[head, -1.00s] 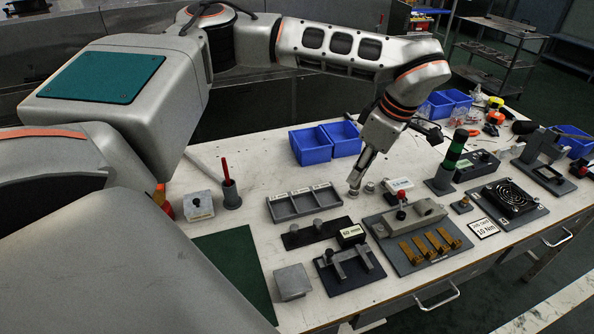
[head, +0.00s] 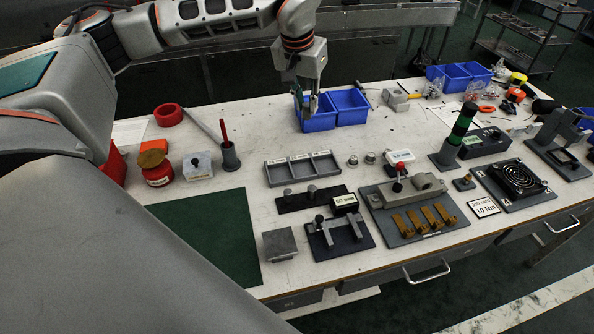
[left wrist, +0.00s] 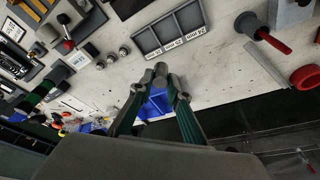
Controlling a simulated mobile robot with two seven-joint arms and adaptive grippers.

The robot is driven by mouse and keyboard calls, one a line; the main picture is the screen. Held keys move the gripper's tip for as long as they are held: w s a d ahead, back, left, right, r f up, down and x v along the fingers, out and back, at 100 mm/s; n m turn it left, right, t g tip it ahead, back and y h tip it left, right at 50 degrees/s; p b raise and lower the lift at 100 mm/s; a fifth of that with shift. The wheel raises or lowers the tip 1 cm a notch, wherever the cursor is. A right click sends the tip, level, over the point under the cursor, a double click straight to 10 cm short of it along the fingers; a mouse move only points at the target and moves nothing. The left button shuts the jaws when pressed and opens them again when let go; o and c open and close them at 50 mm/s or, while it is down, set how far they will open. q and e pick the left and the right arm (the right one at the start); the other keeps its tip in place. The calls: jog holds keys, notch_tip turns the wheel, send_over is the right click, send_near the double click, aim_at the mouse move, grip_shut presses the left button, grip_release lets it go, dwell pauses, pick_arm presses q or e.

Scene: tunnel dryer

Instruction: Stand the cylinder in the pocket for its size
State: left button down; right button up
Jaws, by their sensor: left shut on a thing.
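My left gripper (head: 308,110) hangs in the air in front of the blue bins, behind the pocket tray (head: 304,178). In the left wrist view its fingers (left wrist: 158,78) are shut on a small grey cylinder (left wrist: 160,69) at their tips. The grey tray, also in the left wrist view (left wrist: 172,45), has three empty-looking pockets, with labels too small to read surely. The held cylinder is apart from the tray. My right gripper is not in view.
Two blue bins (head: 348,105) stand behind the tray. A cup with a red tool (head: 230,157) is to its left. A dark fixture with two posts (head: 311,197) lies in front. A fixture with brass pieces (head: 425,215) is front right. The bench just behind the tray is clear.

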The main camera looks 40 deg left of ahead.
pick_arm(q)
jog(key=shift+a, duration=0.25)
jog(key=shift+a+f+m, duration=0.1)
jog(key=shift+f+m, duration=0.05)
jog(key=shift+m, duration=0.15)
notch_tip(320, 180, down, 20)
jog(key=shift+r+b, duration=0.25)
jog(key=shift+b, duration=0.85)
jog(key=shift+f, duration=0.15)
jog(key=c, duration=1.9)
grip_release()
